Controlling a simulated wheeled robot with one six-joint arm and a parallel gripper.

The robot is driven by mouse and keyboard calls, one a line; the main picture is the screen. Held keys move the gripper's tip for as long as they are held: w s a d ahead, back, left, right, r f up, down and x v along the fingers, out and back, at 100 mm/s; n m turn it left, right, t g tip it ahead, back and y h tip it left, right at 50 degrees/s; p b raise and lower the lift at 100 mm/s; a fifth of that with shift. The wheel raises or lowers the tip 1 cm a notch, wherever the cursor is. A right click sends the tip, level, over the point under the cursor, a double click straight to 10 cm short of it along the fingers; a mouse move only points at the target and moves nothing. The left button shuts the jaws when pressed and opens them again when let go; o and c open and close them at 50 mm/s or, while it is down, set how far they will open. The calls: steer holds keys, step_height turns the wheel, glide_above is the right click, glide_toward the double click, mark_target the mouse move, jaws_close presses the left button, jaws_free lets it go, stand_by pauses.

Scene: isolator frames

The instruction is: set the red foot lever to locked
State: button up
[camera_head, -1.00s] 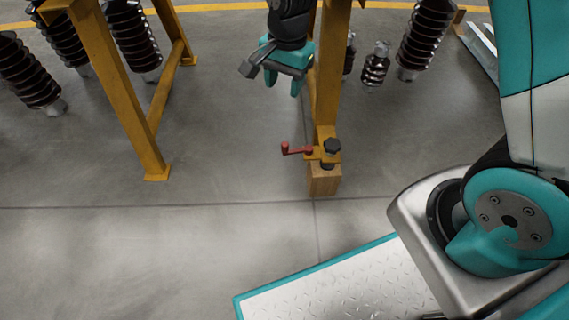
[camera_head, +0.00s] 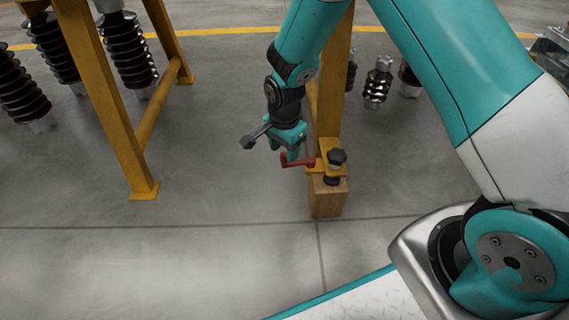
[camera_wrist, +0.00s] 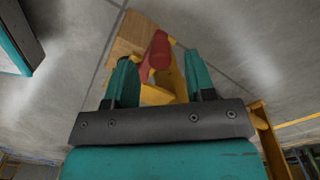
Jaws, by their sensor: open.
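The red foot lever (camera_head: 296,161) sticks out to the left from a yellow bracket (camera_head: 325,168) at the foot of a yellow frame leg. My gripper (camera_head: 291,152) is open, pointing down, right at the lever's left end in the head view. In the wrist view the red lever (camera_wrist: 157,53) shows between and beyond the two teal fingers of my gripper (camera_wrist: 158,80). I cannot tell whether a finger touches it.
The yellow frame leg (camera_head: 333,90) rises close beside my gripper on the right. Another yellow frame (camera_head: 110,100) stands at the left with dark ribbed insulators (camera_head: 128,50). The grey floor in front of the block is clear.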

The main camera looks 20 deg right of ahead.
mark_target(284, 154)
step_height(284, 154, down, 3)
steer(key=shift+f+b, duration=0.15)
steer(key=shift+b, duration=0.45)
jaws_close()
